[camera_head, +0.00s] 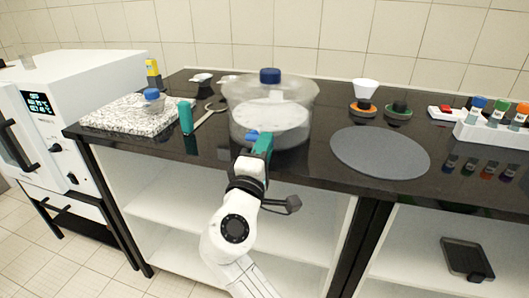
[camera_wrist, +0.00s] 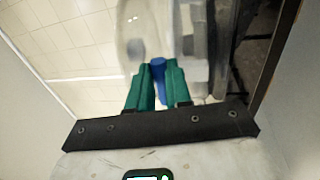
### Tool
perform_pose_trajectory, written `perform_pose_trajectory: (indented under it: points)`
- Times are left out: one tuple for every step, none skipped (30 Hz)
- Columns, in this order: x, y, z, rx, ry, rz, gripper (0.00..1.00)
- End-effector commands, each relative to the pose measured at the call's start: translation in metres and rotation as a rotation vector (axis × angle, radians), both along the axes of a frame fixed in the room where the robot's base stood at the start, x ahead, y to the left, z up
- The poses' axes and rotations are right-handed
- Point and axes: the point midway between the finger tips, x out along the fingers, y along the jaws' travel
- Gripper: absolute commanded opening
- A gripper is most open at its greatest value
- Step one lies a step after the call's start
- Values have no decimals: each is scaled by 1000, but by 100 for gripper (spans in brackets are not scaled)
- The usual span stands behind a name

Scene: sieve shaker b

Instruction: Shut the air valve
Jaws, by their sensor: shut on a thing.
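The air valve is a small blue handle (camera_head: 252,135) on the front of a clear, round glass vessel (camera_head: 240,118) with a blue knob on its lid. My gripper (camera_head: 263,144) has teal fingers and reaches up to the vessel's front at the counter edge. In the wrist view, the blue handle (camera_wrist: 158,70) sits between the two fingers (camera_wrist: 158,82), which are shut on it. The fingers hide part of the handle and where it joins the vessel. I cannot tell how far the handle is turned.
A grey round mat (camera_head: 380,152) lies right of the vessel. A speckled slab (camera_head: 115,116) with a blue-capped jar and a teal upright piece (camera_head: 186,117) are left. A rack of coloured-cap bottles (camera_head: 490,132) stands far right.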

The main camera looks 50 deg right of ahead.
Motion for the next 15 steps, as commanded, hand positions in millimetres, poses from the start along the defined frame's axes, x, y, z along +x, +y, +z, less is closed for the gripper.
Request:
perform_pose_trajectory:
  points:
    - [0,0,-2,5,-4,-1,0]
    - [0,0,-2,5,-6,-2,0]
    - [0,0,-2,6,-8,-1,0]
    - [0,0,-2,6,-9,-1,0]
    - [0,0,-2,6,-9,-1,0]
    - [0,0,-2,7,-10,-1,0]
    - [0,0,-2,7,-10,-1,0]
    - [0,0,-2,7,-10,-1,0]
    - [0,0,-2,6,-9,-1,0]
    - [0,0,-2,6,-9,-1,0]
    - [0,0,-2,6,-9,-1,0]
    - [0,0,-2,6,-9,-1,0]
    - [0,0,-2,7,-9,-2,0]
    - [0,0,-2,7,-9,-2,21]
    - [0,0,-2,6,-9,-1,25]
